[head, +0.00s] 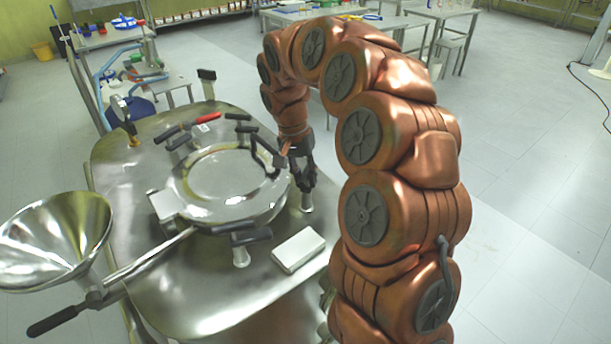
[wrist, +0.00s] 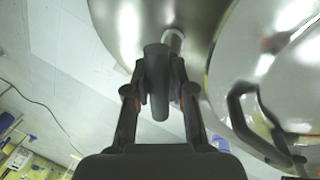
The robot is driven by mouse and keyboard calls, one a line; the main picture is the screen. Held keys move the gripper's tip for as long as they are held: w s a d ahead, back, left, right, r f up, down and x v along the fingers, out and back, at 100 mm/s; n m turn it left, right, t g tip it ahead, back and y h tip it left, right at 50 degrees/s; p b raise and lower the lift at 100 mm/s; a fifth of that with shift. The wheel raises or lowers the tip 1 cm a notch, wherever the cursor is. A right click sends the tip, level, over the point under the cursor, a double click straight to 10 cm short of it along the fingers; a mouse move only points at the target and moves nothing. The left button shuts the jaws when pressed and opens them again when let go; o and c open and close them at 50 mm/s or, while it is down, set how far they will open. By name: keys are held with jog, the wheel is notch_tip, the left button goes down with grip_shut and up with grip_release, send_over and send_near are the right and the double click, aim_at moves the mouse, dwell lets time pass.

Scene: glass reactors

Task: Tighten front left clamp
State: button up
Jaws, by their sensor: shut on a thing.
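A steel reactor has a round lid (head: 227,183) with black-handled clamps around its rim. My gripper (head: 303,178) is at the right side of the lid, above a short silver post (head: 306,202). In the wrist view my gripper (wrist: 161,92) is shut on a dark clamp handle (wrist: 156,70), one finger on each side. A silver shaft (wrist: 174,42) shows behind that handle. Another clamp with a black handle (head: 251,237) sits at the near rim. Which clamp counts as front left is not clear from the pictures. My fingers partly hide the held handle in the head view.
A steel funnel (head: 55,240) stands at the left of the reactor, with a black-gripped lever (head: 52,321) below it. A pale block (head: 298,250) is on the reactor top, near side. A red handle (head: 206,118) is at the far rim. Open floor lies to the right.

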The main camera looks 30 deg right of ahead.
grip_shut()
jog(key=n+b, duration=0.1)
jog(key=n, duration=0.2)
jog(key=shift+s+d, duration=0.1)
jog(key=shift+s, duration=0.05)
jog(key=n+t, duration=0.1)
jog(key=n, duration=0.4)
jog(key=shift+d+h, duration=0.15)
jog(key=shift+h, duration=0.15)
jog(key=n, duration=0.2)
jog(key=n+t, duration=0.1)
jog(key=n, duration=0.2)
jog(key=shift+d+r, duration=0.15)
jog(key=n+t+p, duration=0.1)
jog(key=n, duration=0.3)
jog(key=shift+d+n, duration=0.1)
jog(key=shift+n, duration=0.2)
jog(key=shift+n+y+p, duration=0.3)
jog(key=shift+y, duration=0.1)
